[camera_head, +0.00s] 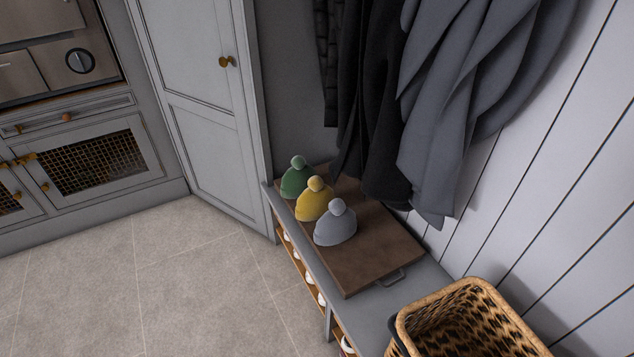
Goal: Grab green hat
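The green hat (295,179) has a round pompom and sits upright at the far end of a brown wooden board (372,255). A yellow hat (313,203) sits just in front of it and overlaps its lower right part in the picture. A grey hat (336,228) sits nearer still, beside the yellow one. The three hats stand in a row along the board's left part. Neither of my grippers shows in the head view.
The board lies on a grey bench (381,318) with shoes on a shelf below. A wicker basket (465,322) stands at the near end. Dark coats (450,90) hang low over the board's back right. The tiled floor (170,275) left of the bench is clear.

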